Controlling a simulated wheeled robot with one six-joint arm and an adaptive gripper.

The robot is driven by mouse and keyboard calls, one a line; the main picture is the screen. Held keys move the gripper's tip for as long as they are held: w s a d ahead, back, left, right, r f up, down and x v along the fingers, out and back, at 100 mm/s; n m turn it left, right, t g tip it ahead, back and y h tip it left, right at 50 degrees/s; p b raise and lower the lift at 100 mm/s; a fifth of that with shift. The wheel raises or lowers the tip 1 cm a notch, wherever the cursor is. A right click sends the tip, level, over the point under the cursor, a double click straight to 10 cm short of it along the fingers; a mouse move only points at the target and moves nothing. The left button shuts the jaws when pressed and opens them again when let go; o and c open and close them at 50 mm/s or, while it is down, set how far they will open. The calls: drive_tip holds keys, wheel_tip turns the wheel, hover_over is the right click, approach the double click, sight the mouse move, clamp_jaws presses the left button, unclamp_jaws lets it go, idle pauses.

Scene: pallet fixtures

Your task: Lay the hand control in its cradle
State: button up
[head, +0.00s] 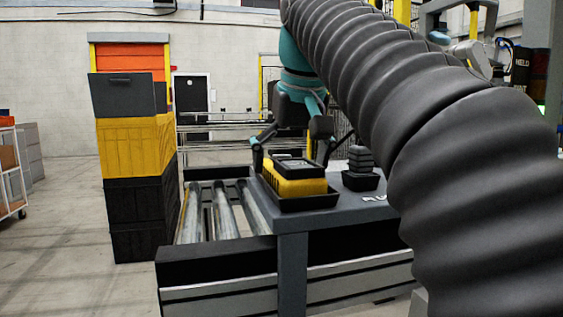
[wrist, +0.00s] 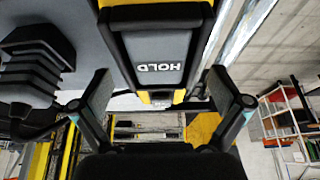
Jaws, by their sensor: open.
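The hand control (head: 293,182) is a yellow block with a dark top face. It lies face up in a black tray-like cradle (head: 312,204) on the grey table. In the wrist view the hand control (wrist: 157,50) shows a grey panel reading HOLD, upside down. My gripper (head: 289,148) is open above the hand control, its fingers spread to either side. In the wrist view my gripper (wrist: 160,90) has a finger on each side, with gaps to the hand control. The underside of the hand control is hidden by the cradle walls.
A dark ribbed piece (head: 360,158) stands in a small black tray (head: 361,181) to the right on the table (head: 292,222). A roller conveyor (head: 222,210) runs at left. Stacked crates (head: 136,150) stand farther left. My arm covers the right side.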

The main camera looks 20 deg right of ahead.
drive_tip(key=shift+v, duration=3.75)
